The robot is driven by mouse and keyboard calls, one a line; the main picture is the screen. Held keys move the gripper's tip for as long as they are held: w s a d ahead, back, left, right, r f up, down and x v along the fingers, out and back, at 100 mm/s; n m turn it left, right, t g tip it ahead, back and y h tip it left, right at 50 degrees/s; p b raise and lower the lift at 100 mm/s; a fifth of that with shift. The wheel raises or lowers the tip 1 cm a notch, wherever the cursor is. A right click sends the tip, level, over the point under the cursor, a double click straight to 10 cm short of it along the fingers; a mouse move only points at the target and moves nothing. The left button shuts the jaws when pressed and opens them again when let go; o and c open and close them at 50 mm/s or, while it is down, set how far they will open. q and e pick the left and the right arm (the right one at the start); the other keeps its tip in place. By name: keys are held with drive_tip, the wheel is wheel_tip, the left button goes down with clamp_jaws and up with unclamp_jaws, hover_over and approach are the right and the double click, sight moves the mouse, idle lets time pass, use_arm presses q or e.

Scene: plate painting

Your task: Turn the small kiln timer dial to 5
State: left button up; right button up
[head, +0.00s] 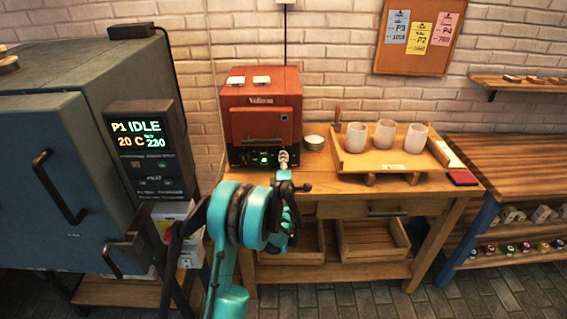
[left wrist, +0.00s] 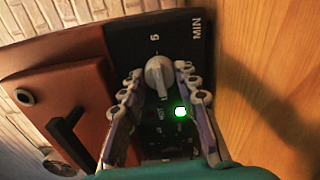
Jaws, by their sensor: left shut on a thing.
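The small red kiln (head: 262,108) stands on the wooden workbench against the brick wall. Its dark control panel (head: 247,157) with a green light runs along its lower front. In the left wrist view the grey timer dial (left wrist: 158,76) sits on the black panel, with a numeral above it and "MIN" to the right. My left gripper (head: 285,160) reaches the panel's right part; its fingers (left wrist: 158,70) are shut on the dial, one on each side. In the head view the gripper hides the dial. I cannot read the dial's setting for certain. My right gripper is not in view.
A large blue-grey kiln (head: 50,190) with a lit display fills the left. A glowing green light (left wrist: 180,112) lies close to the right finger.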

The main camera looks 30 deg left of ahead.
use_arm(q)
drive_tip(key=shift+m, duration=0.5)
drive_tip(key=o, duration=1.2)
drive_tip(key=shift+c, duration=0.2)
drive_tip(key=v, duration=1.2)
